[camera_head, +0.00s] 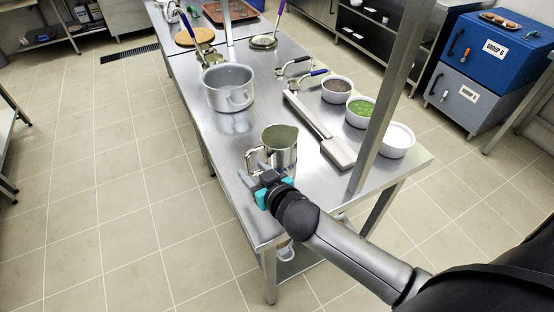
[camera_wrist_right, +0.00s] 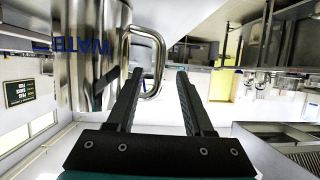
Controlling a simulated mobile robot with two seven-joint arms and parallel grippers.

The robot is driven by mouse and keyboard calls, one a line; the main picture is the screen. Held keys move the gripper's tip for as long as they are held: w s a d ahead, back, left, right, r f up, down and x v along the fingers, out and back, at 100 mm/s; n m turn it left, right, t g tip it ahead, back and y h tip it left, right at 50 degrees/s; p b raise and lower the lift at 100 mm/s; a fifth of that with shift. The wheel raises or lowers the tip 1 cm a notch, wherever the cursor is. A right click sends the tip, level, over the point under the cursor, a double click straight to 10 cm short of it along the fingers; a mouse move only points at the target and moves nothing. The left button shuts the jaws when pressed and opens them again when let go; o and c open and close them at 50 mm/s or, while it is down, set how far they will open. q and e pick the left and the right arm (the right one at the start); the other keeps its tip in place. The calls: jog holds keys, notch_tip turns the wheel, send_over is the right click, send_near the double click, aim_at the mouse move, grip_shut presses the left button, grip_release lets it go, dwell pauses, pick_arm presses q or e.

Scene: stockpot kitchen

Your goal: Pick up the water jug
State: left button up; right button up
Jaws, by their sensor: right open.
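The water jug (camera_head: 284,150) is a shiny metal jug standing upright near the front end of the steel table, with its handle on the left. In the right wrist view the jug (camera_wrist_right: 88,60) appears upside down with part of a blue "WATER" label, and its looped handle (camera_wrist_right: 157,55) shows at the fingertips. My right gripper (camera_head: 257,175) is open beside the jug on its handle side. In the right wrist view its two fingers (camera_wrist_right: 160,78) are apart, with the handle's outer bar appearing between them; contact cannot be told. My left gripper is not in view.
A large pot (camera_head: 228,90) stands farther back on the table (camera_head: 222,142). A long-handled flat tool (camera_head: 318,125) lies right of the jug, near bowls of brown food (camera_head: 337,88), green food (camera_head: 360,112) and a white bowl (camera_head: 397,141). A metal post (camera_head: 385,110) rises at the right.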

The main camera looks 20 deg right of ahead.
jog(key=shift+b+x, duration=0.55)
jog(key=shift+x, duration=3.15)
grip_shut()
jog(key=shift+w+r, duration=0.1)
jog(key=shift+r, duration=0.05)
